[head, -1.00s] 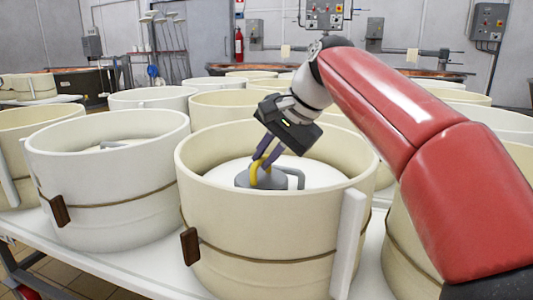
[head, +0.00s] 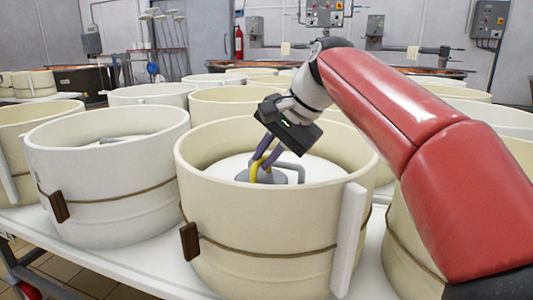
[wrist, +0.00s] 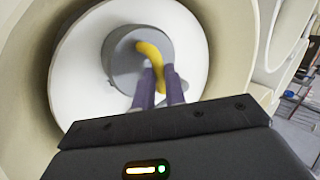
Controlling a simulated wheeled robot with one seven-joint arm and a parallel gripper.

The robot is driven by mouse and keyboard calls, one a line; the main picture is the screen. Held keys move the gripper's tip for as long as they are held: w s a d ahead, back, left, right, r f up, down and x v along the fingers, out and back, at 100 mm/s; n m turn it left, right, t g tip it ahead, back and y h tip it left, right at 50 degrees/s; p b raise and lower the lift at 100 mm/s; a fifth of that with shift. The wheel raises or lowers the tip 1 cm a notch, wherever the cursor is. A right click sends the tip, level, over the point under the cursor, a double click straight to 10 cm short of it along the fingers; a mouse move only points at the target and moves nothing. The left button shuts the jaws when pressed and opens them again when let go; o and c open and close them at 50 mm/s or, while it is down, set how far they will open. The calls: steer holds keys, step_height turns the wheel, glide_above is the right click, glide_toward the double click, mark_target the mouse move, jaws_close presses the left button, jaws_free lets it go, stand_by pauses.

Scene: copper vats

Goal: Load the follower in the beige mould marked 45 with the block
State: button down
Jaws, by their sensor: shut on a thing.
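The block is a grey round weight (head: 243,176) with a yellow handle (head: 255,170). It is inside the large beige mould (head: 262,225) at the front centre, over the white follower (head: 228,165). My gripper (head: 268,160) reaches down into this mould and is shut on the yellow handle. In the wrist view the grey block (wrist: 122,62) lies within the outline of the white follower (wrist: 80,75), with the handle (wrist: 153,55) between my fingers. The front rim hides the block's lower edge, so I cannot tell whether it touches the follower. No number 45 is readable.
A grey bar handle (head: 295,170) stands beside the block in the mould. A paler mould (head: 105,190) stands close on the left, another is partly hidden at the right. Several moulds crowd the white table (head: 130,275) behind. Wall control boxes are at the back.

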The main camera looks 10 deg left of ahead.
steer(key=shift+r, duration=0.15)
steer(key=c, duration=1.4)
jaws_free()
steer(key=shift+o, duration=0.2)
steer(key=shift+f, duration=0.25)
step_height(320, 180, up, 7)
steer(key=p, duration=0.8)
steer(key=shift+s+r, duration=0.1)
steer(key=shift+s, duration=0.05)
